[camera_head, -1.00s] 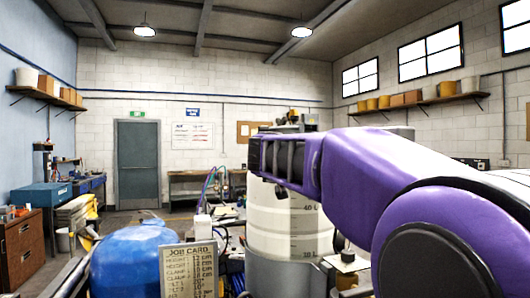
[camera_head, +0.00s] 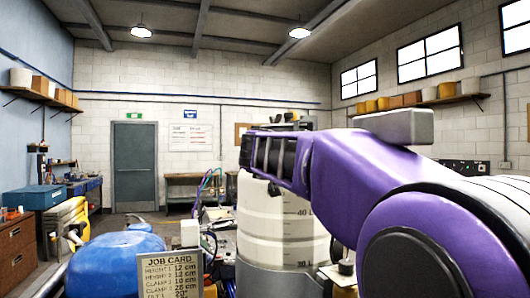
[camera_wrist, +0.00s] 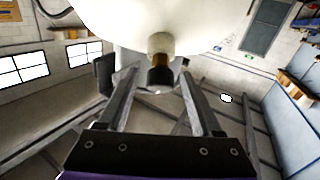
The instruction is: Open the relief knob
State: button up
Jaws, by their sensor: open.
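In the head view my purple arm reaches left across the top of the white tank (camera_head: 285,225), which bears litre marks.
A job card (camera_head: 171,275) stands at the front, with a blue rounded tank (camera_head: 103,262) just behind it on the left. Hoses and a cluttered bench lie between the blue and white tanks. The grey door (camera_head: 134,165) and back wall are far off.

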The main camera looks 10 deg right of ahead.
grip_shut()
jog(key=shift+m+h+p, duration=0.3)
jog(key=shift+m+h, duration=0.1)
jog(key=shift+m, duration=0.4)
jog(key=m+g+h, duration=0.1)
jog(key=m+h, duration=0.1)
jog(key=m, duration=0.1)
jog(key=shift+a+g+h, duration=0.1)
jog(key=shift+g+h, duration=0.2)
jog(key=m+g+h, duration=0.2)
jog(key=m, duration=0.2)
jog(key=m+g+h, duration=0.1)
jog(key=m+h, duration=0.1)
jog(key=m, duration=0.1)
jog(key=shift+m+g, duration=0.4)
jog(key=shift+r+m+g+h, duration=0.1)
jog(key=shift+m+g+h, duration=0.2)
jog(key=shift+m+g, duration=0.9)
jog(key=shift+r+m+g, duration=0.25)
jog(key=shift+m+g, duration=0.05)
jog(key=shift+m, duration=0.8)
